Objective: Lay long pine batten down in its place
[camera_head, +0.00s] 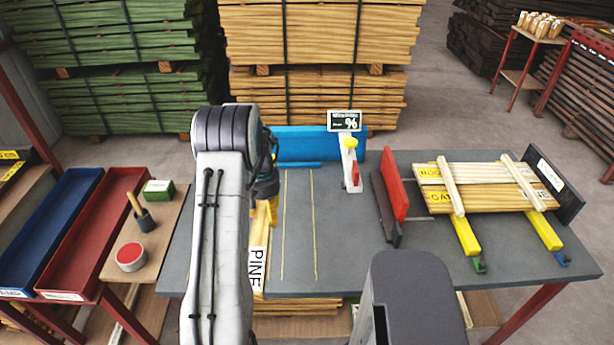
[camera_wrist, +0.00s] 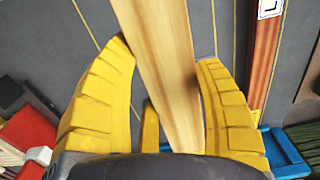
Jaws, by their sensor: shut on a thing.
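The long pine batten (camera_head: 257,262), pale wood with a PINE label on its near end, runs lengthwise over the left part of the grey table (camera_head: 340,270). My gripper (camera_head: 272,208) is shut on it, partly hidden behind my arm. In the wrist view the yellow fingers (camera_wrist: 167,58) are on both sides of the batten (camera_wrist: 168,75). Its far part is hidden by my arm in the head view. I cannot tell whether it touches the table. Thin yellow lines (camera_head: 314,225) mark the table to its right.
A reddish-brown batten (camera_wrist: 263,50) lies beside the pine in the wrist view. A blue stop (camera_head: 300,145) lines the table's back. A red-faced block (camera_head: 394,185) and clamped boards (camera_head: 480,190) stand to the right. Blue and red trays (camera_head: 105,215) are left. The table's middle is clear.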

